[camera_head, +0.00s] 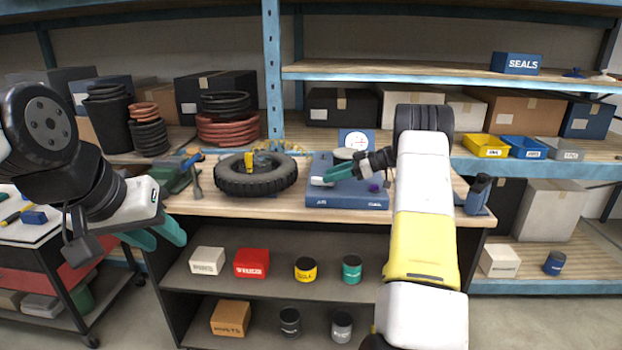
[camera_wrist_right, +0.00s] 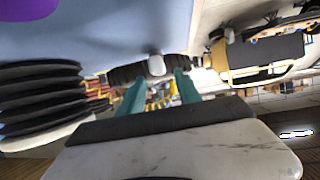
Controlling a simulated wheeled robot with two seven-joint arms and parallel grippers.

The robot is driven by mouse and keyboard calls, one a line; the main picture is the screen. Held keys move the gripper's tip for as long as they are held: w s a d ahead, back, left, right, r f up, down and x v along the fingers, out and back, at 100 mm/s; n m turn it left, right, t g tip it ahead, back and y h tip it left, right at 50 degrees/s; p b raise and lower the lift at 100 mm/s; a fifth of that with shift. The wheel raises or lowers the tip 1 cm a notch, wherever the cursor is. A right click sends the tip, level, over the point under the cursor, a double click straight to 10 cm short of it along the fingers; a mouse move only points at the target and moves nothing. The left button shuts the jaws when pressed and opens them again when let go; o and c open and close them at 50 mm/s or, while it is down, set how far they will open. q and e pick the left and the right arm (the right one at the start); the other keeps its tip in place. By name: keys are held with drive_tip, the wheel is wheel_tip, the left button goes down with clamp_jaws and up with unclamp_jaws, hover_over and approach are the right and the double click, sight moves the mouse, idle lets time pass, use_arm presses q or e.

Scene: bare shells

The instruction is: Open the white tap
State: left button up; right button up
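The white tap (camera_head: 319,181) is a small pale piece on the left part of the blue unit (camera_head: 345,200) on the workbench. In the right wrist view a small white piece, which looks like the tap (camera_wrist_right: 156,65), shows between and just beyond the fingertips. My right gripper (camera_head: 332,173) reaches over the blue unit from the right, its teal fingers at the tap. In the wrist view its fingers (camera_wrist_right: 158,88) are apart; I cannot tell whether they touch the tap. My left gripper (camera_head: 160,236) hangs open and empty left of the bench front.
A tyre (camera_head: 256,175) lies left of the blue unit, with a green vise (camera_head: 173,172) beyond it. A gauge (camera_head: 356,141) stands behind the unit. A purple knob (camera_head: 374,188) is right of the tap. Shelves below hold boxes and jars.

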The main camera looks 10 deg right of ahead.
drive_tip(key=shift+v, duration=1.65)
